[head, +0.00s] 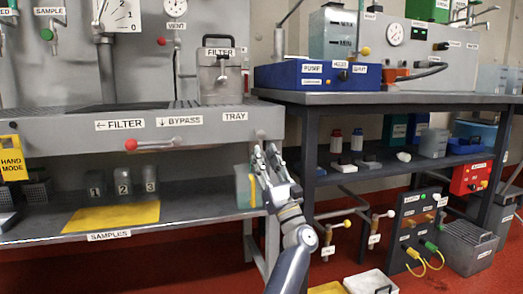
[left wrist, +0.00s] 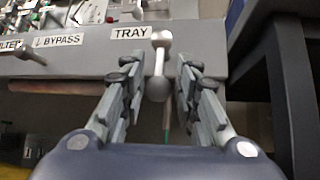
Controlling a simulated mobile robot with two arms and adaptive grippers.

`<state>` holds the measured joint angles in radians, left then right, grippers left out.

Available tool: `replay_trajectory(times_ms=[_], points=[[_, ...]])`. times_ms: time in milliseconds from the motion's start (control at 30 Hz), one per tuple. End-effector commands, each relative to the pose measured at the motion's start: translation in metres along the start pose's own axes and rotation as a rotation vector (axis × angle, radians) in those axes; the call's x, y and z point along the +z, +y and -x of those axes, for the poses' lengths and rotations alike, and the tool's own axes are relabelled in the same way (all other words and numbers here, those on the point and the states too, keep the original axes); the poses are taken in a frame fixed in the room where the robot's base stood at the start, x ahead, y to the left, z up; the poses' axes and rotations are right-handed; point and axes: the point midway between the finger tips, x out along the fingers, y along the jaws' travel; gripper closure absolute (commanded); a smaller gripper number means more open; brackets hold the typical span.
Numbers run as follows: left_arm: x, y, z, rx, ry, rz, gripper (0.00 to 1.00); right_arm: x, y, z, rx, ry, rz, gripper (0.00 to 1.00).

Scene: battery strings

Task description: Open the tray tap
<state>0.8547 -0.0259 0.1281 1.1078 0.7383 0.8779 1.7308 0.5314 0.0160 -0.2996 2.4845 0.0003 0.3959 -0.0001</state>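The tray tap (left wrist: 158,62) is at the right end of the grey trough, just right of the TRAY label (left wrist: 131,32). In the left wrist view its pale lever hangs down from a round pivot to a grey ball end. In the head view the tap (head: 261,134) is small and partly hidden by my fingers. My left gripper (head: 264,151) is open just below and in front of it. In the left wrist view the gripper's fingers (left wrist: 158,72) stand on both sides of the lever, with gaps to it. My right gripper is not in view.
The bypass tap (head: 150,144) has a red knob and sits further left on the trough. A dark bench (head: 390,98) stands close on the right, its leg near my left gripper. A samples shelf (head: 190,208) lies below the trough.

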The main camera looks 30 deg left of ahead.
Motion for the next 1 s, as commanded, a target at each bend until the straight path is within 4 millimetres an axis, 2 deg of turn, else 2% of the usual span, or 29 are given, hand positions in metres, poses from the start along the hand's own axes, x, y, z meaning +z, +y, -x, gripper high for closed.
replay_trajectory(times_ms=[33,200,400,600,1000], points=[[-0.001,-0.001,0.013,-0.003,0.003,-0.001,0.71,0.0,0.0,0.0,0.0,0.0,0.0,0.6],[-0.001,0.0,0.049,-0.002,0.002,-0.001,0.71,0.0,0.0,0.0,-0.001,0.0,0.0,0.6],[-0.001,0.0,0.079,-0.001,0.002,0.0,0.71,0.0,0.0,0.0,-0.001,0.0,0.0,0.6],[0.0,0.0,0.088,0.001,0.001,0.001,0.71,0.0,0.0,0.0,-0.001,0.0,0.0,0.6],[0.0,0.0,0.088,0.001,0.001,0.001,0.71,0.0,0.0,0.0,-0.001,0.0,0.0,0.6]])
